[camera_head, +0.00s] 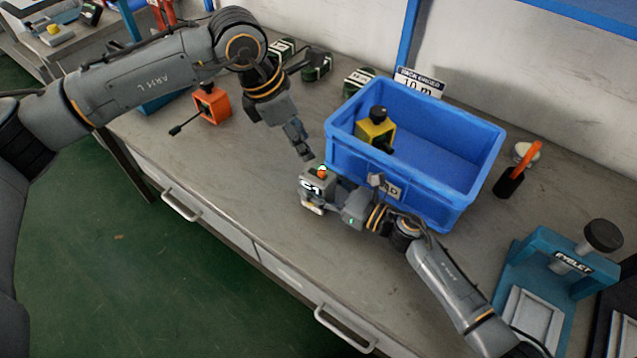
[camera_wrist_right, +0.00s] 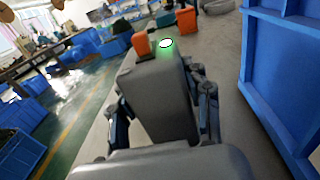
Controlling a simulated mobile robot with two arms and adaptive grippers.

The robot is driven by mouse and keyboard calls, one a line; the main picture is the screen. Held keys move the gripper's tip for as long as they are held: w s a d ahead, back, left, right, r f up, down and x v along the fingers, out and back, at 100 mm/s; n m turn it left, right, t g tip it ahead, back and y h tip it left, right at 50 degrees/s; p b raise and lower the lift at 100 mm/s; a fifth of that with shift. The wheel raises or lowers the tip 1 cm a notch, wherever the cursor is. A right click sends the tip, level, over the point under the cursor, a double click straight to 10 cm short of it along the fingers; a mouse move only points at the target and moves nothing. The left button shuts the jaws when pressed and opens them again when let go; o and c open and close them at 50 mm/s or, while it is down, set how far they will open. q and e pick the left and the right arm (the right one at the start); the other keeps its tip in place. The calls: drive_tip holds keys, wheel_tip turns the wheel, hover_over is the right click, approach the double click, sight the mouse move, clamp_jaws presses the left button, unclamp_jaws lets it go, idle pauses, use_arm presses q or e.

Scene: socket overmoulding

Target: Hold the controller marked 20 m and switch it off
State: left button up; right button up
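The controller (camera_head: 312,187) is a small grey box with an orange-red button on top, standing at the left front corner of the blue bin. Its front marking is too small to read surely. In the right wrist view the grey controller (camera_wrist_right: 160,90) shows a lit green lamp beside the orange button (camera_wrist_right: 141,43). My right gripper (camera_head: 330,200) has its fingers on both sides of it, gripping it. My left gripper (camera_head: 303,152) hangs just above and left of the button, pointing down, its fingers together and apart from the controller.
An orange box (camera_head: 212,105) lies left. A teal press (camera_head: 540,270) and an orange-handled tool (camera_head: 522,165) stand right. The bench front is clear.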

use_arm(q)
drive_tip(key=shift+n, duration=0.3)
drive_tip(key=c, duration=0.7)
drive_tip(key=shift+d+n, duration=0.15)
drive_tip(key=shift+n, duration=0.25)
clamp_jaws()
drive_tip(key=d+n+g, duration=0.1)
drive_tip(key=n, duration=0.7)
drive_tip(key=d+n+g, duration=0.1)
drive_tip(key=d+n, duration=0.1)
drive_tip(key=n, duration=0.6)
drive_tip(key=d+n+g, duration=0.1)
drive_tip(key=d+n, duration=0.1)
drive_tip(key=n, duration=0.6)
drive_tip(key=shift+d+r+n+y, duration=0.15)
drive_tip(key=shift+r+n+y, duration=0.15)
drive_tip(key=shift+r+n, duration=0.1)
